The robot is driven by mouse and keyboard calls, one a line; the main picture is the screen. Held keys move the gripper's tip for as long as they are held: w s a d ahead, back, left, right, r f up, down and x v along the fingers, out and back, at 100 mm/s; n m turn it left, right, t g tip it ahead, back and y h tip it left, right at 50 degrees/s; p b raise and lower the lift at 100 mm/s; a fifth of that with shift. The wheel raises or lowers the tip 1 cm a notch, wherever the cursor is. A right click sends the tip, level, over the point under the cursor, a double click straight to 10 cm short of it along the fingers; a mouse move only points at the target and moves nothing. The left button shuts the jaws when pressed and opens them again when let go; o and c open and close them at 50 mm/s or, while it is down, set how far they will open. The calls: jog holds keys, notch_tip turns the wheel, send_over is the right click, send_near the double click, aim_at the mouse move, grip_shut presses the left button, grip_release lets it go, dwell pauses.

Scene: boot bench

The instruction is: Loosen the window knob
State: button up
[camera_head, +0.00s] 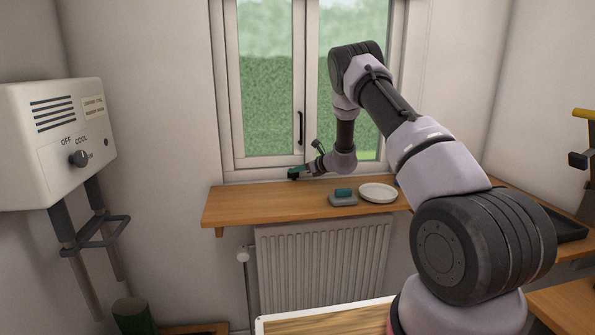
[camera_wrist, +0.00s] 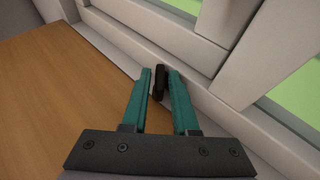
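A small dark knob (camera_wrist: 159,84) sits low on the white window frame, just above the wooden sill, in the wrist view. My gripper (camera_wrist: 160,76) has two teal fingers pointing at it, with the knob between their tips. The fingers stand apart, with a narrow gap visible beside the knob; firm contact cannot be made out. In the head view my gripper (camera_head: 294,173) is at the foot of the window (camera_head: 303,85), over the back of the sill, and the knob cannot be made out there.
A black window handle (camera_head: 300,128) is higher up. A radiator (camera_head: 320,260) is below. A white heater box (camera_head: 55,140) hangs at left.

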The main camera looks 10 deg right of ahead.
grip_shut()
jog(key=shift+d, duration=0.1)
jog(key=n+g+y, duration=0.1)
jog(key=n+g, duration=0.1)
jog(key=n+g+y, duration=0.1)
jog(key=shift+w+d+y, duration=0.2)
jog(key=shift+w+y, duration=0.05)
jog(key=shift+y, duration=0.05)
jog(key=shift+w+n+g+y, duration=0.2)
jog(key=shift+n+g+y, duration=0.7)
jog(key=shift+n+g, duration=1.05)
grip_release()
